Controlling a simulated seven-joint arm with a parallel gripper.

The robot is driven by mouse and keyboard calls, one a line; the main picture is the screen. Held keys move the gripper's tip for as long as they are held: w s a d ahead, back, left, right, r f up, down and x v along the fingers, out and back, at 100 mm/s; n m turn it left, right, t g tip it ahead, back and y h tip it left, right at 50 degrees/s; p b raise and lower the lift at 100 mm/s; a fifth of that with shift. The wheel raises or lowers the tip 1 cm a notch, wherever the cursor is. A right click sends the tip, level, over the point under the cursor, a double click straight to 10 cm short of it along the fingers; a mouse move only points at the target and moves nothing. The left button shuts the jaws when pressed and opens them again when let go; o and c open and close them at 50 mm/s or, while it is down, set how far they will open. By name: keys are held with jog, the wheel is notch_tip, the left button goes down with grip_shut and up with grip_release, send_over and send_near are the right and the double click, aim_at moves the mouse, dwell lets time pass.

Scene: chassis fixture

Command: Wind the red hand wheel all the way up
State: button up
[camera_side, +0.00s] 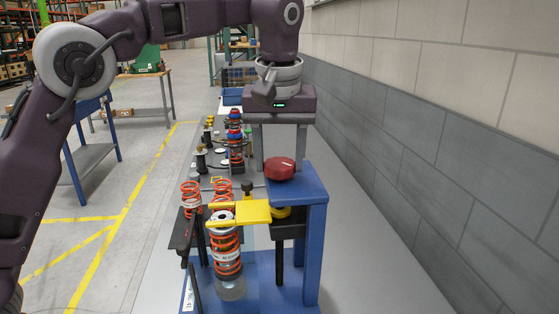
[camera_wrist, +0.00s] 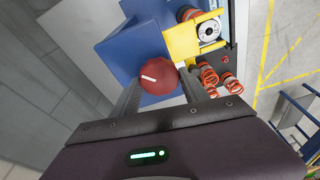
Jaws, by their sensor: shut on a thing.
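The red hand wheel (camera_side: 280,168) sits on top of the blue frame (camera_side: 315,250), with a white mark on its top. In the wrist view the wheel (camera_wrist: 157,77) lies between my two fingers. My gripper (camera_side: 279,160) points straight down, shut on the wheel with one finger at each side. Below the top plate, a yellow clamp arm (camera_side: 252,212) reaches left from the frame over the upper end of an orange coil spring (camera_side: 227,255) on a damper. The spring stands upright. The fingertips' contact with the wheel is partly hidden.
Two more orange springs (camera_side: 192,195) stand in a dark rack behind the clamped one. Several dampers and small parts stand farther back on the grey bench (camera_side: 365,255). A block wall (camera_side: 460,110) runs along the right. The bench right of the frame is clear.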

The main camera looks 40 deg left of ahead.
jog(key=shift+n, duration=0.7)
jog(key=n, duration=0.3)
jog(key=shift+n+g+y, duration=0.3)
jog(key=shift+g+y, duration=0.1)
jog(key=n+g, duration=0.1)
jog(key=n, duration=0.3)
jog(key=o, duration=1.3)
jog(key=shift+a, duration=0.1)
